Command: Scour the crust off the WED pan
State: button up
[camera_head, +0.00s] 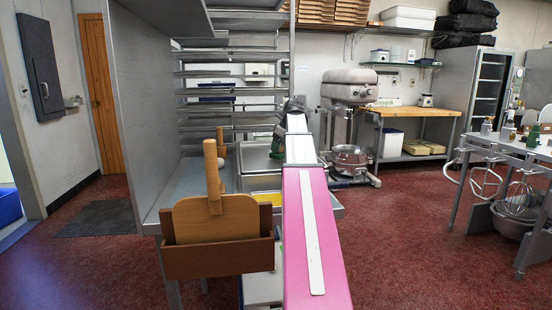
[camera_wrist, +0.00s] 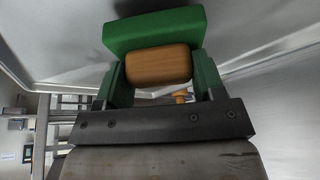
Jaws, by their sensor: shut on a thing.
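My gripper (camera_wrist: 160,68), with green fingers, is shut on the wooden handle (camera_wrist: 158,66) of a scrubber with a green pad (camera_wrist: 153,30). A grey metal pan surface with a raised rim (camera_wrist: 262,48) lies beyond the pad in the wrist view; I cannot tell whether the pad touches it. In the head view a shallow metal pan (camera_head: 256,160) sits on the steel bench, partly hidden by my pink arm, with my gripper (camera_head: 277,146) over its right side. No WED label or crust can be read in either view.
A wooden rack with a board and paddle handle (camera_head: 216,220) hangs at the bench's near end. Something yellow (camera_head: 268,199) lies nearer than the pan. A tray rack (camera_head: 230,85) stands behind. A mixer (camera_head: 349,100) and a utensil table (camera_head: 510,150) are right; red floor between is clear.

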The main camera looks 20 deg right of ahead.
jog(key=shift+w+a, duration=0.35)
jog(key=shift+w, duration=0.3)
jog(key=shift+f, duration=0.6)
jog(key=shift+w, duration=0.1)
dwell(0.3)
jog(key=shift+w+d, duration=0.3)
jog(key=shift+w, duration=0.65)
jog(key=shift+w+d, duration=0.25)
jog(key=shift+w, duration=0.7)
jog(key=shift+w+d, duration=0.25)
jog(key=shift+w, duration=0.75)
jog(key=shift+w+d, duration=0.25)
jog(key=shift+w, duration=0.75)
